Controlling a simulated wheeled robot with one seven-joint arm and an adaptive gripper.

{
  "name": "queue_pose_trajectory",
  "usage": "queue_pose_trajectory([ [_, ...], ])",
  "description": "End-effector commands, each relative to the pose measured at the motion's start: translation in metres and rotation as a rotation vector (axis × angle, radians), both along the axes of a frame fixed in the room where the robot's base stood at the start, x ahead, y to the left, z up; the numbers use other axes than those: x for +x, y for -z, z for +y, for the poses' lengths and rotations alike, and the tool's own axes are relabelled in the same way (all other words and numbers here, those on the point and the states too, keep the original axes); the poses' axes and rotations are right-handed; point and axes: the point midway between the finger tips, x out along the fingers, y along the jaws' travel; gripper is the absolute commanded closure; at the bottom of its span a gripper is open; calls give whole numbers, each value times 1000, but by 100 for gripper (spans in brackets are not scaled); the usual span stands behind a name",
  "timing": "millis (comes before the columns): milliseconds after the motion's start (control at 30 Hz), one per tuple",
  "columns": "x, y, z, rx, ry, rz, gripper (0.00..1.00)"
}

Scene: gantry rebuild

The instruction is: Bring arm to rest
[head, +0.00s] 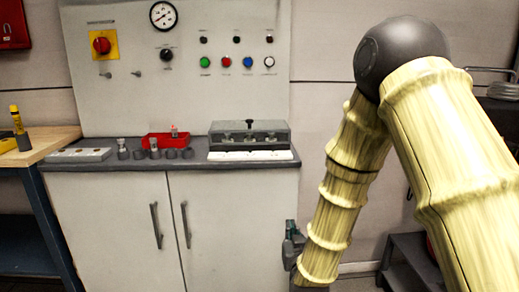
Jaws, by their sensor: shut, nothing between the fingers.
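My arm is covered in a yellow sleeve and comes in from the right. It bends at a dark elbow high in the head view, and the forearm runs down to the bottom edge. My gripper (292,236) shows small and dark beside the lower forearm, just right of the cabinet's front. It is shut and empty. Its wrist end is partly cut off by the bottom edge, and the forearm hides some of it.
A white cabinet (112,208) with a dark worktop stands left of my arm. A red tray (163,140), small grey cups and a clear-lidded case (249,134) are on it. A wooden bench (40,146) is far left. Dark steps (412,258) stand right, behind my arm.

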Motion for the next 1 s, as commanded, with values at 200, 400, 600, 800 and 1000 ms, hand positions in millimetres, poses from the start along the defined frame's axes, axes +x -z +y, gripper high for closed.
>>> queue_pose_trajectory([
  [200,-47,118,-25,-9,-1,290,100],
  [400,-110,212,-49,-14,4,552,100],
  [600,-191,292,-73,-16,17,817,100],
  [800,-285,352,-96,-17,36,1082,100],
  [1000,-368,386,-113,-17,54,1297,100],
])
